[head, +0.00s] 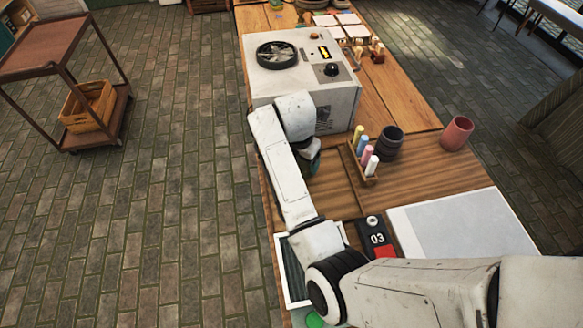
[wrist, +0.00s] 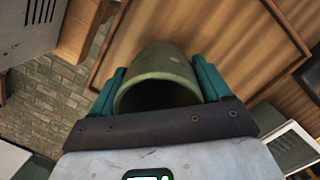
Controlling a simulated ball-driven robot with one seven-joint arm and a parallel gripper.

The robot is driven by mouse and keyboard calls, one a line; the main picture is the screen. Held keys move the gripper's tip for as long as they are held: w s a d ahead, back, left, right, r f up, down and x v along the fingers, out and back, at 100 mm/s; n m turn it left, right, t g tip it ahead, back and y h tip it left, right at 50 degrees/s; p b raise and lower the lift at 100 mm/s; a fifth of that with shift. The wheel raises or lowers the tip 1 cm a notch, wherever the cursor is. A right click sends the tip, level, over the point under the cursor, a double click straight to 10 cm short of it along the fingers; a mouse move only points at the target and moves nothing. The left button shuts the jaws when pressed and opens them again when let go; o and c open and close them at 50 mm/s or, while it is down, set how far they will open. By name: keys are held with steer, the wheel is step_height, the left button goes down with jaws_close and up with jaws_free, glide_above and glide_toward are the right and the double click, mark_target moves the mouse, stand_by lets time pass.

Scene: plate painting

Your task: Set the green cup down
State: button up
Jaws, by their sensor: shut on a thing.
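The green cup (wrist: 163,62) is between the two teal fingers of my gripper (wrist: 158,80) in the wrist view. My gripper is shut on it, with a finger on each side. The cup's dark open mouth faces the camera. Below it is a wooden surface with a raised rim (wrist: 275,20); I cannot tell whether the cup touches it. In the head view my gripper (head: 313,163) is over the left side of the wooden table (head: 410,178), mostly behind my arm, and the cup is hidden or too small to make out.
A white machine (head: 325,95) with a round fan stands just behind my gripper. To the right are a rack of coloured sticks (head: 370,166), a dark ribbed pot (head: 389,145) and a pink cup (head: 457,133). A pale board (head: 460,225) lies nearer. The table's left edge is close.

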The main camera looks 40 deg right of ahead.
steer(key=shift+w+d+f, duration=0.1)
steer(key=shift+d+f, duration=0.05)
steer(key=shift+f, duration=0.4)
steer(key=shift+r, duration=0.1)
steer(key=o, duration=1.4)
steer(key=shift+f, duration=0.2)
steer(key=shift+s+a+r+p, duration=0.1)
steer(key=shift+a+r+p, duration=0.25)
steer(key=shift+r, duration=1.7)
steer(key=shift+s+a+r+p, duration=0.1)
steer(key=shift+a+r+p, duration=0.3)
steer(key=shift+r, duration=1.65)
steer(key=shift+s+a+r+p, duration=0.15)
steer(key=shift+r+p, duration=0.3)
steer(key=shift+r, duration=1.6)
steer(key=shift+w, duration=0.1)
